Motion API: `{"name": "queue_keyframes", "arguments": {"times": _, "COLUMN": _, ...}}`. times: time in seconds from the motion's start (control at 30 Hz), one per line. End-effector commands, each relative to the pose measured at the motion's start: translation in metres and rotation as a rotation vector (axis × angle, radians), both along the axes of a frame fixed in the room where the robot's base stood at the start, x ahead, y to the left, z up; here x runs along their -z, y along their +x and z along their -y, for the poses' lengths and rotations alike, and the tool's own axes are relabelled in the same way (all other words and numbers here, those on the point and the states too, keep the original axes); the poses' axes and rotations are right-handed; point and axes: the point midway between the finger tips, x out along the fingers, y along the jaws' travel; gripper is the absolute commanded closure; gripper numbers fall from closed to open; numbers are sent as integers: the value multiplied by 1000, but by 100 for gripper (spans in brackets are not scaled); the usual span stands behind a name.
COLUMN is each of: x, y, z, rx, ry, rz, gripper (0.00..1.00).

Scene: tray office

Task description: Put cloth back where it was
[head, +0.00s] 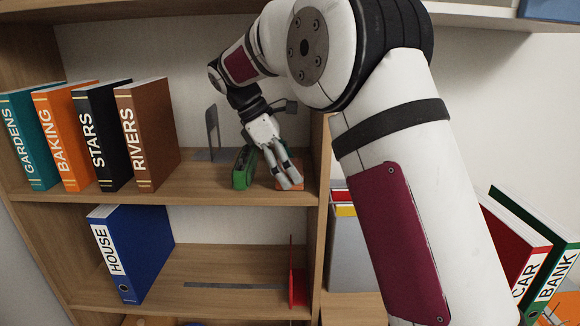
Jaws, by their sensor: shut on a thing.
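My gripper (287,179) is low over the right end of the upper shelf, pointing down. Its fingers are shut on an orange item (298,168), which is partly hidden behind them. I cannot tell for certain whether this item is the cloth, or whether it touches the shelf board. No other thing in view clearly looks like a cloth. A green object (241,175) lies on the shelf just left of the fingers, partly covered by my gripper.
A grey bookend (212,130) stands left of the green object. Binders GARDENS (25,140), BAKING (65,140), STARS (98,140) and RIVERS (145,135) fill the shelf's left. A wooden upright (318,190) is close right of my gripper. Below are binder HOUSE (130,250) and a red bookend (298,285).

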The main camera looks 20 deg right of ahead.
Motion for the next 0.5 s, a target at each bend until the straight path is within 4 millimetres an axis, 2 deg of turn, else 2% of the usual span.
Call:
{"name": "queue_keyframes", "arguments": {"times": 0.13, "x": 4, "y": 0, "z": 0, "rx": 0, "ry": -1, "rz": -2, "gripper": 54}}
{"name": "queue_keyframes", "arguments": {"times": 0.17, "x": 4, "y": 0, "z": 0, "rx": 0, "ry": -1, "rz": -2, "gripper": 11}}
{"name": "queue_keyframes", "arguments": {"times": 0.2, "x": 3, "y": 0, "z": 0, "rx": 0, "ry": 0, "rz": -1, "gripper": 2}}
{"name": "queue_keyframes", "arguments": {"times": 0.5, "x": 3, "y": 0, "z": 0, "rx": 0, "ry": 0, "rz": 0, "gripper": 0}}
